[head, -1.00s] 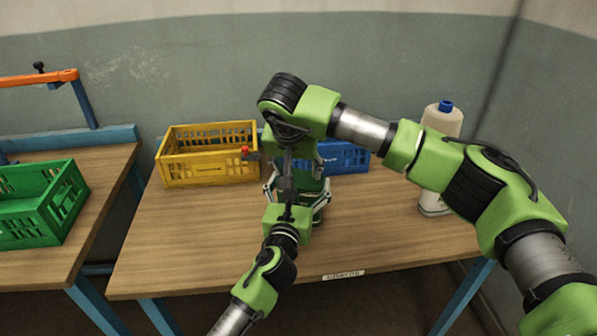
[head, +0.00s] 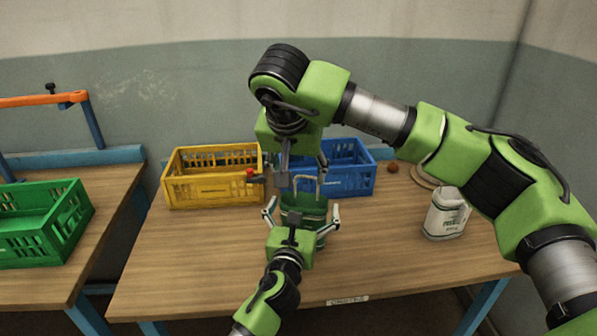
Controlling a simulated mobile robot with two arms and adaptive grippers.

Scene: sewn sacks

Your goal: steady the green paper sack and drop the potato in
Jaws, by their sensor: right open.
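The green paper sack (head: 305,203) stands on the table, partly hidden behind my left gripper (head: 302,211). That gripper's fingers are spread on either side of the sack; I cannot tell whether they touch it. My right gripper (head: 303,172) is open and points down above the sack's mouth, with nothing visible between its fingers. The inside of the sack cannot be seen. A small round brown thing (head: 393,168) lies on the table right of the blue crate; I cannot tell whether it is the potato.
A yellow crate (head: 212,190) and a blue crate (head: 352,178) stand behind the sack. A green crate (head: 45,240) is on the left table. The front table area is mostly clear.

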